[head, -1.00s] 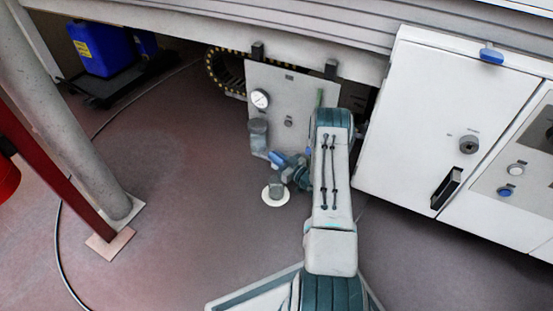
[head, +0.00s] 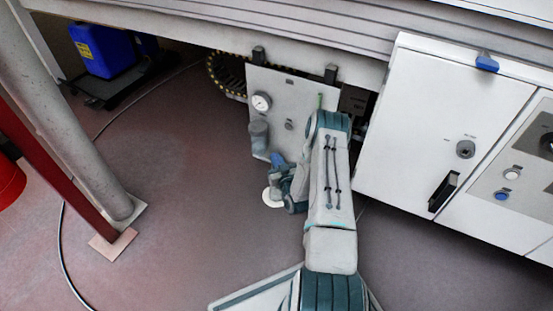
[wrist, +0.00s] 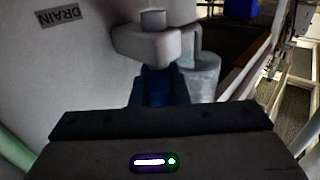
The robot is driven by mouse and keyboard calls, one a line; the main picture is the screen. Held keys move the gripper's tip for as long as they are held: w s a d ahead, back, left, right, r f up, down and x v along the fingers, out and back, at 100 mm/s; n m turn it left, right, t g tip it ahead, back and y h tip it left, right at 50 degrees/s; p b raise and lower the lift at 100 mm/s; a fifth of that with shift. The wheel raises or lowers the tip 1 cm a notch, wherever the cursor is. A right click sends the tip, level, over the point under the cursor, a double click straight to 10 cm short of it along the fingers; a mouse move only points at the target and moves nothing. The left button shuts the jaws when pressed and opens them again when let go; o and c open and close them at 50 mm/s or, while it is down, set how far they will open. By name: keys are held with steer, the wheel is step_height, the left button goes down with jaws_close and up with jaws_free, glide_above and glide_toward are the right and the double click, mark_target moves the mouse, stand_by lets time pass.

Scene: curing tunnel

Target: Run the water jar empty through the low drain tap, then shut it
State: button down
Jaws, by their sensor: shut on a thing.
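The water jar (head: 258,134) is a grey, see-through cylinder on the pale panel (head: 308,92), below a round gauge. A clear cylinder, apparently this jar, shows behind the tap in the wrist view (wrist: 205,76). The drain tap (wrist: 146,42) has a grey body and a blue handle (wrist: 157,84), beside a DRAIN label (wrist: 59,16). My gripper (wrist: 160,98) is shut on the blue handle, and its dark fingers hide part of it. In the head view my gripper (head: 279,170) is low at the panel. The water level cannot be made out.
A white cabinet (head: 430,120) stands close on the right. A grey post (head: 70,110) and red beam (head: 60,180) stand left. Open floor lies between.

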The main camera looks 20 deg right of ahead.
steer(key=m+h, duration=0.1)
steer(key=h, duration=0.1)
steer(key=m+g+h, duration=0.1)
steer(key=m+h, duration=0.1)
steer(key=h, duration=0.1)
steer(key=shift+a+m, duration=0.15)
steer(key=shift+m, duration=0.15)
steer(key=shift+m+g+h+p, duration=0.3)
steer(key=shift+m+g+h, duration=1.45)
steer(key=shift+h, duration=0.85)
steer(key=shift+w+a, duration=0.1)
steer(key=c, duration=1.4)
jaws_free()
steer(key=p+v, duration=0.5)
steer(key=v, duration=0.8)
steer(key=shift+s+a, duration=0.2)
steer(key=shift+a, duration=0.05)
